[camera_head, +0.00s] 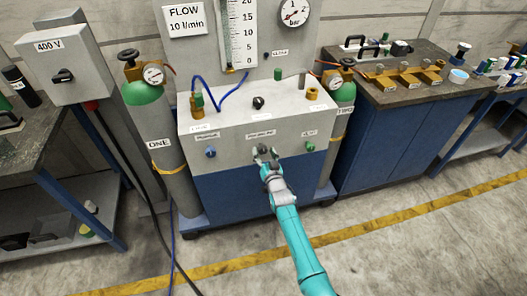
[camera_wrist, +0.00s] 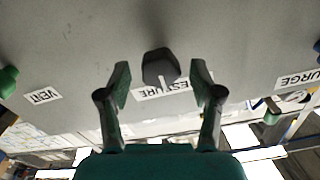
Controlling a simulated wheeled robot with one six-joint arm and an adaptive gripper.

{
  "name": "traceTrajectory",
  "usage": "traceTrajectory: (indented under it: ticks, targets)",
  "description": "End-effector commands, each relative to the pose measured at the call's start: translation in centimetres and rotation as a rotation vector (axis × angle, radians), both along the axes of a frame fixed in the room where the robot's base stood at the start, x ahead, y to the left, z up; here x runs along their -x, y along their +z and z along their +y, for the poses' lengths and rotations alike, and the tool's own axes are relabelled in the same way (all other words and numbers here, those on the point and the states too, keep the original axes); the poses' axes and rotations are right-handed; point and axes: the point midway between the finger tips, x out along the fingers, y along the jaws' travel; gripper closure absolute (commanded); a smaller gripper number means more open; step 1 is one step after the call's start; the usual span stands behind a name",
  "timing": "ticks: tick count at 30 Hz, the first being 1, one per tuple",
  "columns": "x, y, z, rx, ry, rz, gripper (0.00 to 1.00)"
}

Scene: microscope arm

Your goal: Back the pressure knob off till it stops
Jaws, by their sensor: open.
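The pressure knob (camera_wrist: 158,67) is a dark, faceted knob with a light pointer line, on the grey panel. In the wrist view its label, partly hidden behind it, reads upside down. My gripper (camera_wrist: 161,78) is open, one finger on each side of the knob with gaps between, so it is not gripped. In the head view my gripper (camera_head: 266,153) is in front of the middle of the cabinet's front panel, below the pressure label (camera_head: 261,134); it largely hides the knob there.
A blue knob (camera_head: 210,151) labelled purge is left of my gripper and a green vent knob (camera_head: 309,146) is right. Green-topped gas cylinders (camera_head: 143,92) flank the cabinet. A workbench (camera_head: 400,95) with brass fittings stands right.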

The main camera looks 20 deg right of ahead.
Motion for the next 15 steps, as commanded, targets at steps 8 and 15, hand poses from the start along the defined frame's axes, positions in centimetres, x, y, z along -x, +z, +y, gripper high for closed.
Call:
traceTrajectory:
  ticks: [8, 15]
  targets:
    - [-1.20, 0.06, 0.00, 0.000, 0.000, -0.001, 0.35]
    - [-1.19, 0.04, 0.00, 0.000, 0.000, -0.001, 0.37]
